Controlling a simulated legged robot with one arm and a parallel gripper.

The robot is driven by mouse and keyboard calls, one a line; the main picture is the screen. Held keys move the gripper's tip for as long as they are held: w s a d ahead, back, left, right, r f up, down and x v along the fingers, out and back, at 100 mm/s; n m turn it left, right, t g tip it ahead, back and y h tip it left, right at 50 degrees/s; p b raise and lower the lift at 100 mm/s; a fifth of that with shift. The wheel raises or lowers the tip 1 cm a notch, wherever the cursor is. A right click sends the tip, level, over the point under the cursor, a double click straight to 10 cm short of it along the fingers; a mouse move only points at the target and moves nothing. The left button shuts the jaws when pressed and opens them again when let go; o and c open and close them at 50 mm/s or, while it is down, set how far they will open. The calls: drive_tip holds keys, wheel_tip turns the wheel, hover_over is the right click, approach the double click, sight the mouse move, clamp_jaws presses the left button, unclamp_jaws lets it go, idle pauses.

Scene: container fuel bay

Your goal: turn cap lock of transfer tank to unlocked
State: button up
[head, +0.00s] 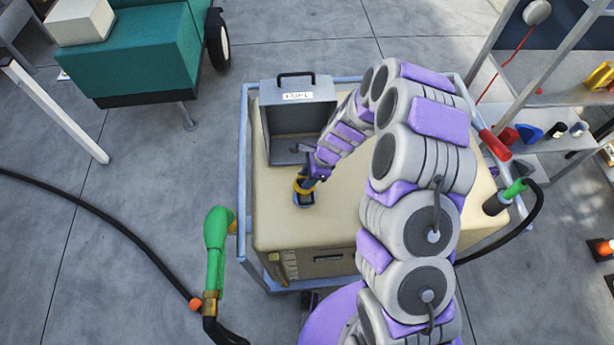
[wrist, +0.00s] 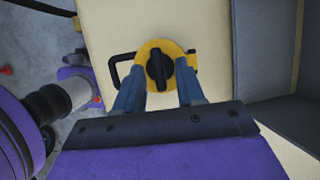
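The transfer tank (head: 280,225) is a beige box in a light blue frame. Its round yellow cap (wrist: 147,47) has a dark oblong knob (wrist: 158,68) on top, standing nearly upright in the wrist view. I see a gap between fingers and knob; contact with the rim is unclear. In the head view the yellow cap (head: 304,186) is partly hidden by my gripper.
A grey open box with a handle and a label (head: 298,97) stands on the tank just behind the cap. A green fuel nozzle (head: 215,235) hangs at the tank's left side. A shelf (head: 545,95) with small items stands at the right.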

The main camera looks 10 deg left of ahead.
drive_tip(key=shift+a+f, duration=0.1)
drive_tip(key=shift+a, duration=0.1)
drive_tip(key=shift+a, duration=0.1)
drive_tip(key=shift+c, duration=1.2)
clamp_jaws()
